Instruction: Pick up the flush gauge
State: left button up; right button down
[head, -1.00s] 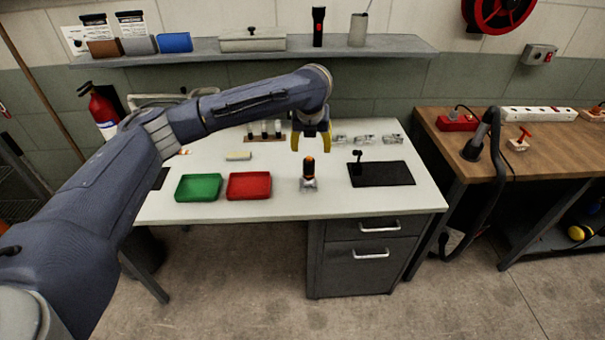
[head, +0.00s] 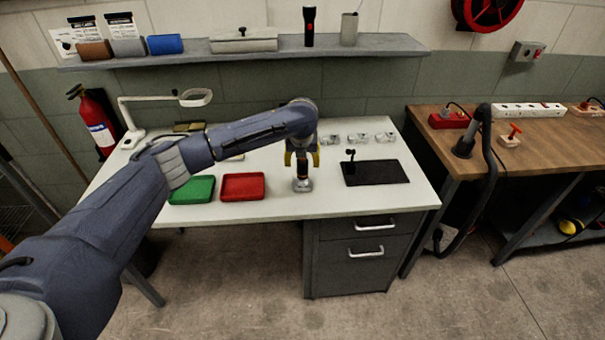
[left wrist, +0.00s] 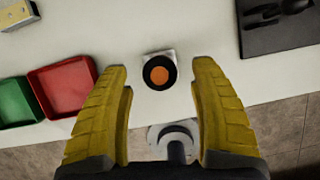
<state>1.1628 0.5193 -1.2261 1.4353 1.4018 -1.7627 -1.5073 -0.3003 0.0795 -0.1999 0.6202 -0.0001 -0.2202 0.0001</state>
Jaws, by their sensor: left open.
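The flush gauge (head: 302,184), a dark upright body with an orange top on a pale metal foot, stands on the white bench near its front edge. My left gripper (head: 302,161) is open above it, with its yellow fingers pointing down around the gauge's top, which they partly hide in the head view. In the left wrist view the gauge (left wrist: 160,74) shows from above as a black ring with an orange centre. It lies between the two spread fingertips, with a gap on each side. My right gripper is not in view.
A red tray (head: 243,187) and a green tray (head: 192,190) stand left of the gauge. A black mat (head: 376,174) with a small dark item lies to its right. Clear small parts (head: 358,138) sit behind. A shelf (head: 250,54) runs above the bench.

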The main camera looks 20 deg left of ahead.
pick_arm(q)
jog(key=shift+x, duration=2.7)
jog(key=shift+w, duration=0.1)
jog(key=shift+c, duration=0.3)
jog(key=shift+r, duration=0.1)
jog(key=c, duration=1.2)
